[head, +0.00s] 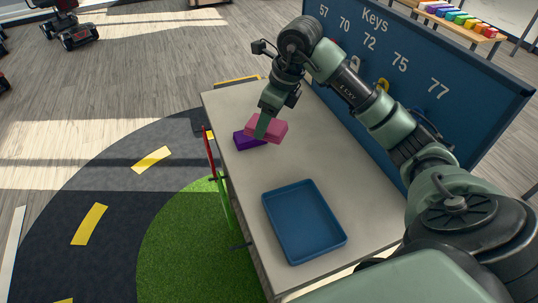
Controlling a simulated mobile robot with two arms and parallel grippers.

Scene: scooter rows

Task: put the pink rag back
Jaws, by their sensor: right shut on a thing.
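The pink rag (275,127) is a folded block near the far part of the grey table. My right gripper (264,126) is shut on it, with one finger showing in front of the rag. A purple rag (245,141) lies on the table just left of and partly under the pink rag in the picture; I cannot tell whether the two touch. My left gripper is not in view.
A blue tray (277,218) stands empty on the near part of the table (240,181). A blue key board (440,67) runs along the table's right side. A shelf with coloured blocks (460,27) stands behind it. The table's middle is clear.

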